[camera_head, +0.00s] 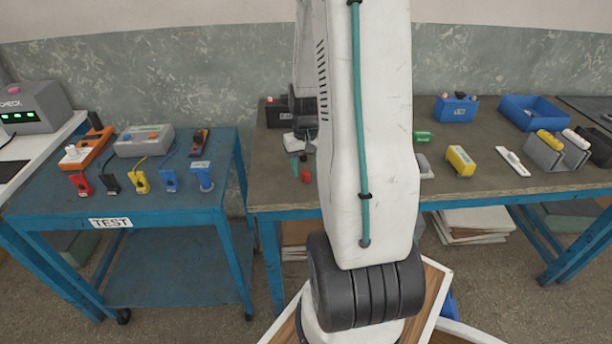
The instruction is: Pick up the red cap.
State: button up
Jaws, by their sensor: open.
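A small red cap (306,176) stands on the brown tabletop, near its front edge and just left of my upright white arm link. My gripper (301,137) is small and partly hidden behind that link. It hangs from the dark wrist, beyond and above the red cap in the picture. It is open, and the cap is apart from it. The fingertips are hard to make out, and I cannot tell their height above the table.
A teal piece (295,163) is close left of the cap. The brown table (480,195) also bears a yellow block (460,161), a white strip (513,161) and a blue bin (533,113). A blue test cart (150,205) with several coloured connectors stands left, across a gap.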

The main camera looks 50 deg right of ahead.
jog(key=shift+f, duration=0.6)
jog(key=c, duration=1)
jog(key=shift+c, duration=0.2)
